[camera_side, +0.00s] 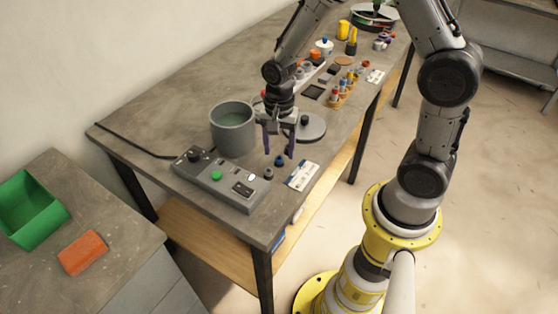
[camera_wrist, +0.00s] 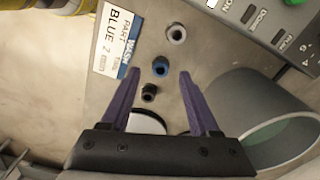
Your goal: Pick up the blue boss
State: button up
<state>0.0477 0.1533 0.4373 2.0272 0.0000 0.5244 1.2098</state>
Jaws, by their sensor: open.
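The blue boss (camera_side: 279,161) is a small, dark blue round piece standing on the workbench near its front edge. It also shows in the wrist view (camera_wrist: 161,66), between and slightly beyond my fingertips. My gripper (camera_side: 279,153) points down above the boss, its two purple fingers apart with nothing held. In the wrist view my gripper (camera_wrist: 160,73) has one finger on each side of the boss's line. I cannot tell the exact height left between fingertips and boss. A printed card reading "WASH PART BLUE 2" (camera_wrist: 118,38) lies beside the boss.
A grey boss (camera_wrist: 176,33) and a black one (camera_wrist: 149,92) stand close on either side of the blue one. A control box (camera_side: 220,178), a grey pot (camera_side: 232,130) and a round lid (camera_side: 312,129) are nearby. Small parts crowd the bench's far end.

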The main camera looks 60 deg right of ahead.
aim_at(279, 161)
jog(key=shift+f, duration=1.45)
jog(key=shift+c, duration=0.4)
grip_shut()
